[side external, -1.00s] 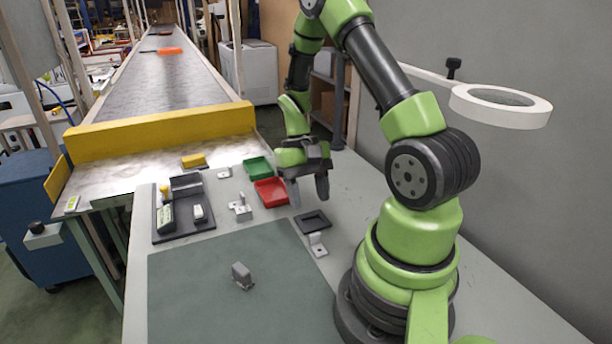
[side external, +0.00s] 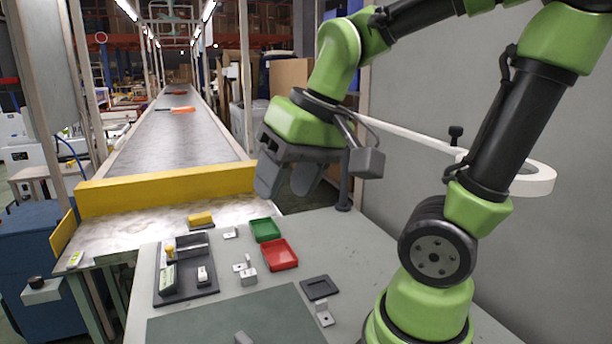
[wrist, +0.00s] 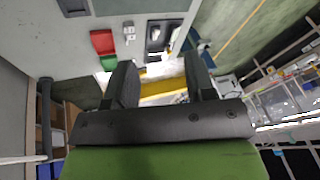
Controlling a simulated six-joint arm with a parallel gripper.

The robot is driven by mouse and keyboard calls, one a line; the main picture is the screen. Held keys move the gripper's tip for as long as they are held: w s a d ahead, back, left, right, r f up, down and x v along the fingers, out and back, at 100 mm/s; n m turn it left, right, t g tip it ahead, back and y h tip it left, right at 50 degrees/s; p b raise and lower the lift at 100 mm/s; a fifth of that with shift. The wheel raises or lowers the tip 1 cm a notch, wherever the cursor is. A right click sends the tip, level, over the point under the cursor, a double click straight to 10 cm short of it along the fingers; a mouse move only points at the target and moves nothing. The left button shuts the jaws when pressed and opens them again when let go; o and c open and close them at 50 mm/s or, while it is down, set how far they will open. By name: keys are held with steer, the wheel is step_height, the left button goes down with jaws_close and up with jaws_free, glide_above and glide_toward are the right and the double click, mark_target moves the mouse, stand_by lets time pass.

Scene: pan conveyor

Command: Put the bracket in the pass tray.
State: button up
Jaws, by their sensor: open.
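A green tray (side external: 265,230), which I take to be the pass tray, lies flat beside a red tray (side external: 281,254). I see no part in the green tray. Several small metal parts are out: a grey one (side external: 248,276) left of the red tray and an L-shaped one (side external: 324,314) below a black square plate. I cannot tell for sure which is the bracket. My gripper (side external: 285,188) is raised above the bench's back edge, open and empty. In the wrist view its fingers (wrist: 160,68) are spread, with the red tray (wrist: 103,42) and green tray (wrist: 109,62) left of them.
A dark organiser (side external: 186,292) holds small items at the left. The black square plate (side external: 319,288) lies right of the mat (side external: 205,325). A grey block (side external: 242,338) sits on the mat. The conveyor (side external: 170,140) ends behind a yellow bar (side external: 168,190). A white ring lamp (side external: 535,180) is at right.

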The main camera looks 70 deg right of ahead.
steer(key=shift+o, duration=0.5)
steer(key=s+a+t, duration=0.1)
steer(key=s+a+r+n+t, duration=0.1)
steer(key=s+a+r+y, duration=0.1)
steer(key=shift+s+a+t, duration=0.15)
steer(key=shift+s+t, duration=0.25)
steer(key=m+g+h, duration=0.2)
steer(key=m+g, duration=0.3)
steer(key=g, duration=0.2)
glide_above(321, 301)
steer(key=f, duration=2)
steer(key=shift+s+f, duration=0.3)
steer(key=shift+f, duration=0.1)
step_height(321, 301, down, 4)
steer(key=shift+f, duration=0.15)
steer(key=shift+w+f, duration=0.15)
steer(key=shift+f, duration=1.35)
steer(key=shift+w+f, duration=0.1)
steer(key=shift+f, duration=1.35)
